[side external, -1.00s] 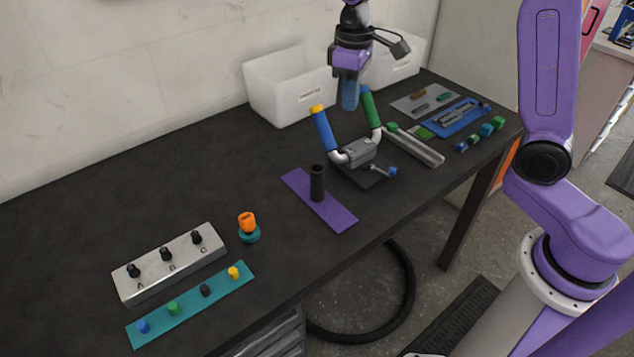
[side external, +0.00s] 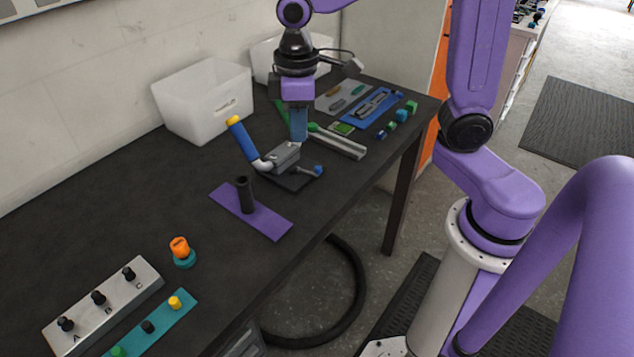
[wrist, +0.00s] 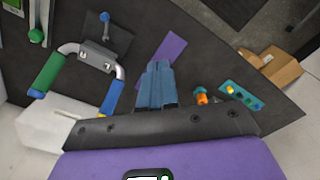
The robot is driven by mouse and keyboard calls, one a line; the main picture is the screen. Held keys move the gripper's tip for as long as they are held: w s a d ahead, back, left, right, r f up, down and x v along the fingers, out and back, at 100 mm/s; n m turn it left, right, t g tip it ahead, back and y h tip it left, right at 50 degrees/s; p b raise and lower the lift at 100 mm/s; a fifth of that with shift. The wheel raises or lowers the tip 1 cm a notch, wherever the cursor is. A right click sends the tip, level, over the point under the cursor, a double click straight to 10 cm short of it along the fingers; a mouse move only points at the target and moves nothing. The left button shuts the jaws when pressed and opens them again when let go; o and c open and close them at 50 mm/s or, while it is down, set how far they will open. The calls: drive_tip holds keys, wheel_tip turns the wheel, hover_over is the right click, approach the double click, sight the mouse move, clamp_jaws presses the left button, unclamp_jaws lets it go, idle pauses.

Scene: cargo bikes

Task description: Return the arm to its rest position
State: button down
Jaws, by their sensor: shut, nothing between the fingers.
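My gripper (side external: 299,138) hangs over the dark workbench with its blue fingers pointing down. The fingers are together and nothing is between them. In the side view it overlaps the handlebar assembly, which has a blue grip (side external: 242,140), a grey clamp block (side external: 285,156) and a green grip (side external: 281,110) partly hidden behind the fingers.
The purple mat (side external: 272,224) carries an upright black post (side external: 245,195). An orange-topped part (side external: 180,246), a grey A-B-C block (side external: 112,305) and a teal strip (side external: 180,318) are at front left. A white bin (side external: 200,100) stands by the wall. Blue tray (side external: 362,118) is at the back.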

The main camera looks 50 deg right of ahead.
drive_tip(key=s+d+f+n, duration=0.1)
drive_tip(key=s+d+n, duration=0.1)
drive_tip(key=s, duration=0.7)
drive_tip(key=s+d+f+n, duration=0.2)
drive_tip(key=s, duration=0.8)
drive_tip(key=shift+d, duration=0.4)
